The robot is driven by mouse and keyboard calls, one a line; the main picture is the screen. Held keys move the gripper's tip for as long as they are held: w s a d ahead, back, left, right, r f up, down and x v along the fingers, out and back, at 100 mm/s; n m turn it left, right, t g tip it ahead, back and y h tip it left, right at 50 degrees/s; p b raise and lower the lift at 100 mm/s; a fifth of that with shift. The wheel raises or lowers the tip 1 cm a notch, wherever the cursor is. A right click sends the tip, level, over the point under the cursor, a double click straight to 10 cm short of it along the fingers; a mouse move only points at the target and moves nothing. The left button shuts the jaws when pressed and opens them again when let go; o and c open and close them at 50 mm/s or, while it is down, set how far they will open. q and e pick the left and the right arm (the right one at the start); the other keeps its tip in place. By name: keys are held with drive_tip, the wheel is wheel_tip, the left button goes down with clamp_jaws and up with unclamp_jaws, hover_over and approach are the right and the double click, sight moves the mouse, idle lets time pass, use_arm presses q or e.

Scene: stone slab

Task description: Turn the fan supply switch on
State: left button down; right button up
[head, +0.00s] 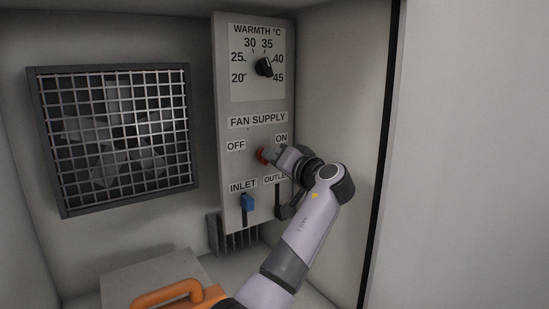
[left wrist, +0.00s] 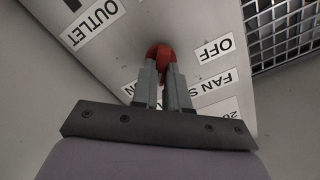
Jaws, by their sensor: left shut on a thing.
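The fan supply switch is a red knob (head: 262,156) on the grey control panel (head: 228,100), below the FAN SUPPLY label (head: 257,121) and between the OFF label (head: 236,146) and the ON label (head: 281,138). My left gripper (head: 271,154) is at the knob, reaching in from the lower right. In the left wrist view the two fingers (left wrist: 162,80) are shut on the red knob (left wrist: 160,54), which shows at their tips. The fingers hide part of the knob, so its exact setting is hard to tell. My right gripper is in neither view.
A black warmth dial (head: 264,67) sits higher on the panel. Below are a blue inlet slider (head: 247,202) and a dark outlet slider (head: 282,211), close under my left arm. A caged fan (head: 120,135) is at left. An orange handle (head: 168,294) is at the bottom.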

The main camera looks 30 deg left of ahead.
use_arm(q)
drive_tip(key=c, duration=1.1)
unclamp_jaws()
drive_tip(key=shift+r, duration=0.1)
drive_tip(key=shift+c, duration=0.2)
drive_tip(key=b+v, duration=0.2)
drive_tip(key=v, duration=0.5)
